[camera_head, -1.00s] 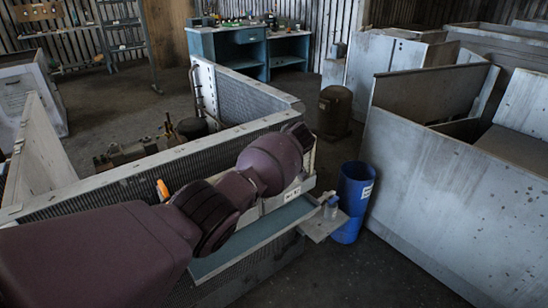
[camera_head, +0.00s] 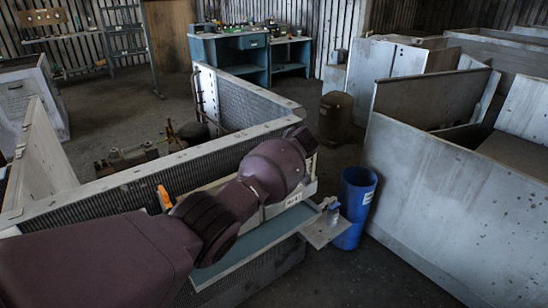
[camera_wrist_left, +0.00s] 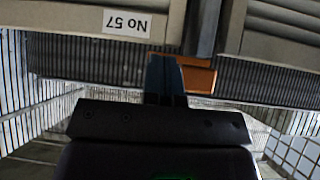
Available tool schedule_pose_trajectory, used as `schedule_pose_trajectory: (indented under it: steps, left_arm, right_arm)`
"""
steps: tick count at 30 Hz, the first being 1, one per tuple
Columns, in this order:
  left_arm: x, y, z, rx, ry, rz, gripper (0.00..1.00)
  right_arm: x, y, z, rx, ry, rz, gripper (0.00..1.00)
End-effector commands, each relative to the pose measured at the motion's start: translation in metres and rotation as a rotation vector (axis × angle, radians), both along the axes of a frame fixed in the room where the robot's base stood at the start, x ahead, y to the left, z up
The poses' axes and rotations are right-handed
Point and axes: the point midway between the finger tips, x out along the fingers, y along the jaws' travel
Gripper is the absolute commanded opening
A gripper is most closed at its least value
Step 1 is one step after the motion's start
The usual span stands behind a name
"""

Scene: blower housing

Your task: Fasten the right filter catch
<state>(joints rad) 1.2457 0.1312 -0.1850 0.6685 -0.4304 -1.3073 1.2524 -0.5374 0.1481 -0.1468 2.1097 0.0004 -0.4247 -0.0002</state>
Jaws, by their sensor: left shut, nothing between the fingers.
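My left gripper (camera_wrist_left: 165,80) is shut and empty in the left wrist view, its dark blue fingers held together. Its tips are close beside an orange catch (camera_wrist_left: 200,77), overlapping its left edge in that picture; I cannot tell whether they touch. The catch lies below a dark upright bar between two pale panels. A "No 57" label (camera_wrist_left: 127,22) is upside down on the left panel. In the head view, an orange catch (camera_head: 164,197) stands upright at the housing (camera_head: 120,195), left of my maroon arm. That arm hides part of the housing front and the gripper itself. My right gripper is not in view.
A teal ledge (camera_head: 250,246) runs along the housing front, with a small bottle (camera_head: 333,212) on a plate at its right end. A blue bin (camera_head: 355,205) stands beyond it. Grey panels (camera_head: 460,210) fill the right side. Open floor lies between.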

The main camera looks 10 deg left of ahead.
Motion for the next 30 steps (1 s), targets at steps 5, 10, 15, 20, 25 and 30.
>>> schedule_pose_trajectory:
  steps: [5,10,15,20,25,30]
  left_arm:
    - [-0.016,-0.019,0.034,-0.002,-0.011,-0.002,0.00]
    - [-0.031,-0.035,0.052,-0.002,-0.011,-0.001,0.00]
    - [-0.042,-0.047,0.063,-0.002,-0.007,-0.001,0.00]
    - [-0.047,-0.051,0.066,-0.001,-0.003,0.000,0.00]
    - [-0.047,-0.052,0.065,0.000,-0.002,0.000,0.00]
    - [-0.047,-0.052,0.065,0.000,-0.002,0.000,0.00]
  right_arm:
    - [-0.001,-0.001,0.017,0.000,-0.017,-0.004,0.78]
    - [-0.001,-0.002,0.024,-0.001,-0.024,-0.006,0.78]
    - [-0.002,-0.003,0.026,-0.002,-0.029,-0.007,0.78]
    - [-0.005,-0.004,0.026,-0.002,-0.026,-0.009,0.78]
    - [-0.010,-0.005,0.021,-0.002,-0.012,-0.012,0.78]
    - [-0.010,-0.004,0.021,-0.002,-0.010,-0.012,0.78]
